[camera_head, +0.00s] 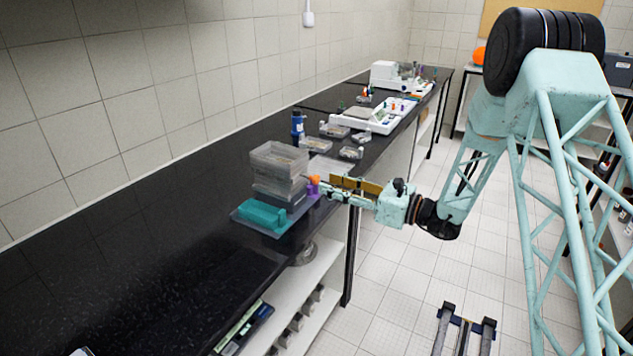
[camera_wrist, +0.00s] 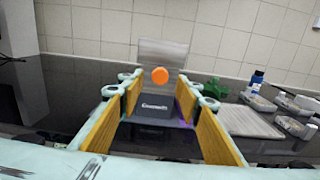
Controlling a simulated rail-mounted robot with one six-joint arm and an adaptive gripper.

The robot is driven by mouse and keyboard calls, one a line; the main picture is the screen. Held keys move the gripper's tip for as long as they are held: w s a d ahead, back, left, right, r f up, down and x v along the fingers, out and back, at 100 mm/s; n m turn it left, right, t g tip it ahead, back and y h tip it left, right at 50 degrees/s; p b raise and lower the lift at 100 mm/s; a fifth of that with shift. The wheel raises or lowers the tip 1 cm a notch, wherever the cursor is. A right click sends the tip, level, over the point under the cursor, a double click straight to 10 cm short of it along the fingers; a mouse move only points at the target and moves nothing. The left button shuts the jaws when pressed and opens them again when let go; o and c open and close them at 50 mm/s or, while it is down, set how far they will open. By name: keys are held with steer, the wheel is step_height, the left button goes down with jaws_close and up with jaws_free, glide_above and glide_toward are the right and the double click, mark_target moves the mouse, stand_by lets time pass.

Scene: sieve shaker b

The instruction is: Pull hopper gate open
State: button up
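The sieve shaker (camera_head: 278,175) stands on the black bench as a stack of clear grey boxes on a dark base. An orange round knob (camera_head: 314,180) sticks out from its right side, with purple parts beneath. I cannot tell for sure that this knob belongs to the hopper gate. My gripper (camera_head: 325,188) reaches in from the right with its tips close to the knob. In the wrist view the knob (camera_wrist: 160,75) shows centred near the tips of my gripper (camera_wrist: 158,92), whose yellow-padded fingers are apart. Contact with the knob cannot be told.
A teal block (camera_head: 262,217) sits at the shaker's front left. A blue bottle (camera_head: 297,125) and several clear trays (camera_head: 334,130) stand behind it. A white balance (camera_head: 374,114) is farther back.

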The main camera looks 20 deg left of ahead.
mark_target(318, 180)
steer(key=shift+w+a+b, duration=0.1)
steer(key=shift+w+a, duration=0.1)
steer(key=shift+a, duration=0.75)
steer(key=shift+w+a+b, duration=0.15)
steer(key=shift+a, duration=0.85)
steer(key=shift+w+a+b, duration=0.1)
steer(key=shift+w+a, duration=0.1)
steer(key=shift+a, duration=0.75)
steer(key=shift+c, duration=0.7)
